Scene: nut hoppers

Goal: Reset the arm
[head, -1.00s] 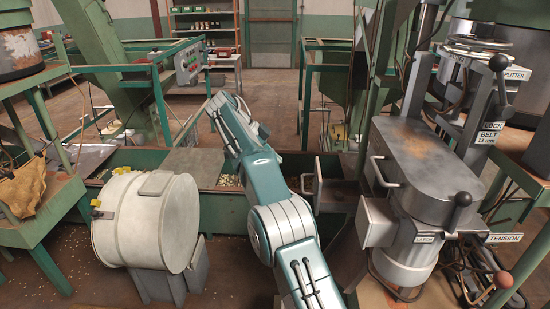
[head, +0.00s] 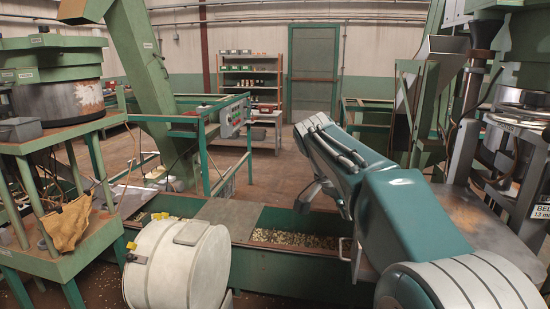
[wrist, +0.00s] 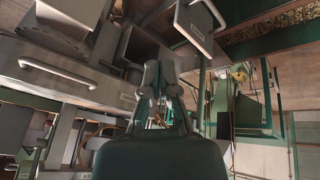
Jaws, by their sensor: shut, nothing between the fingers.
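My arm, teal and white, rises from the lower right in the head view and bends over at its top. My gripper shows partly as a grey shape (head: 328,193) beneath the upper arm links, over the green trough. In the wrist view my gripper (wrist: 157,78) is seen along its length, with its two grey fingers together and nothing between them. It holds nothing and appears clear of the surfaces around it.
The green trough (head: 265,268) with nuts in it runs across below my arm. A white drum (head: 165,265) stands in front of it at left. Grey machinery (head: 515,160) stands close at right. Open floor (head: 290,172) lies behind the trough.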

